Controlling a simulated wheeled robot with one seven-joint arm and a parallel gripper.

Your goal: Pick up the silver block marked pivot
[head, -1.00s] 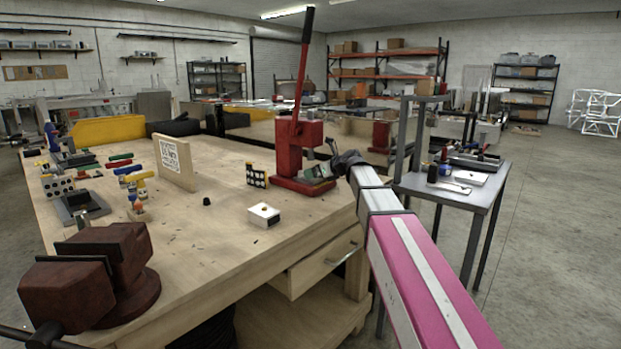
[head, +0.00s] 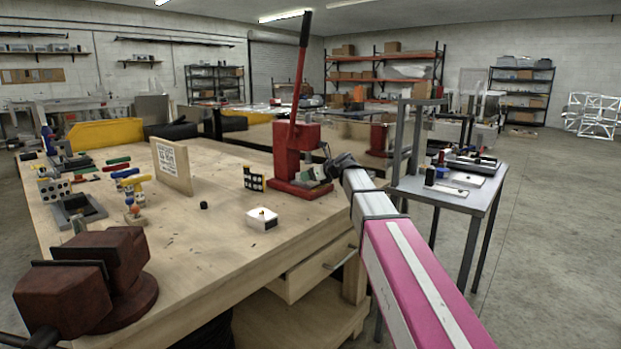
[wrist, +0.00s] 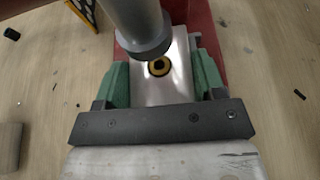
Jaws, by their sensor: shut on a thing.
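The silver block (wrist: 172,88) is a bright flat piece with a brass-ringed dark hole, in the wrist view. It is on or just above the red base of the press, below the grey round ram (wrist: 135,22); any gap is hard to judge. No pivot mark is readable. My gripper (wrist: 160,76) has green fingers, one along each side of the block, and is shut on it. In the head view my gripper (head: 318,174) is at the foot of the red press (head: 296,150), where the block is too small to make out clearly.
The press lever (head: 301,70) rises high above my gripper. A checkered plate (head: 253,179) and a white-topped block (head: 262,218) stand nearby on the wooden bench (head: 200,240). A dark red vise (head: 85,280) is at the near left. A grey side table (head: 455,203) stands at right.

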